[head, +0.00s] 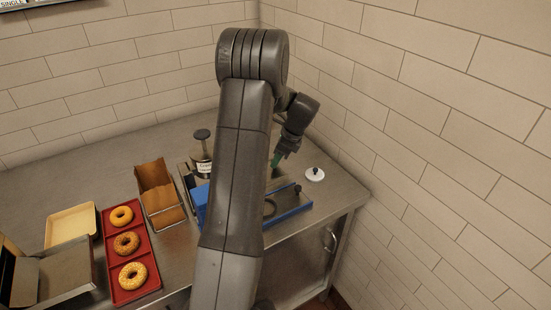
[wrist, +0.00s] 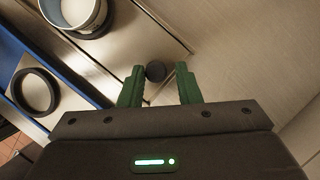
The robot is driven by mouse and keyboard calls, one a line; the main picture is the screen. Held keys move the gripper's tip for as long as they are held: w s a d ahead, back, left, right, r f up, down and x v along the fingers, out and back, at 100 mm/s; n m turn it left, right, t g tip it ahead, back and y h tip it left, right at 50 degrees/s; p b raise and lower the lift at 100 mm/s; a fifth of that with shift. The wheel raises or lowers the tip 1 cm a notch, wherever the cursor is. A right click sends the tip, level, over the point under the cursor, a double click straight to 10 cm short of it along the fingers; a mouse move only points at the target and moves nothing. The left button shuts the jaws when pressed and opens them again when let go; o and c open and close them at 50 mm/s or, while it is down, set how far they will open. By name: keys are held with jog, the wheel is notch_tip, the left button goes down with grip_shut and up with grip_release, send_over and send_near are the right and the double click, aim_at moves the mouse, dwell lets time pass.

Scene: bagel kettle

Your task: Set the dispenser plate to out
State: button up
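The dispenser has a blue base (head: 292,213) on the steel counter, partly hidden behind my arm. A grey plate on it shows a dark ring (head: 270,208) and a small black knob (head: 297,187) at its right end. My gripper (head: 276,159), with green fingers, is above the far side of the dispenser. In the wrist view, the open gripper (wrist: 159,75) has a round black knob (wrist: 155,71) between its fingertips, with no clear contact. The dark ring (wrist: 37,91) and blue edge (wrist: 42,55) are at left. I cannot tell the plate's exact position.
A white-rimmed cylinder (wrist: 75,14) is at the wrist view's upper left. A brown-lined basket (head: 160,192), red bagel tray (head: 113,285) and yellow tray (head: 71,227) are left. Tiled walls (head: 400,90) close the corner.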

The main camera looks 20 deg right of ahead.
jog(key=shift+o, duration=0.9)
jog(key=shift+d, duration=0.1)
jog(key=b+v, duration=0.1)
jog(key=v, duration=1.2)
jog(key=shift+d+r+b, duration=0.15)
jog(key=shift+r+b, duration=0.15)
jog(key=shift+b, duration=0.05)
jog(key=shift+s, duration=0.1)
jog(key=p+x, duration=0.1)
jog(key=x, duration=1.2)
jog(key=shift+a+f+p, duration=0.2)
jog(key=shift+a+p, duration=0.1)
jog(key=shift+p, duration=0.1)
jog(key=shift+s+a+f+b, duration=0.1)
jog(key=shift+a+b, duration=0.05)
jog(key=shift+a, duration=0.6)
jog(key=shift+s+a+f+b, duration=0.1)
jog(key=shift+a+b, duration=0.05)
jog(key=shift+a, duration=0.55)
jog(key=shift+w, duration=0.1)
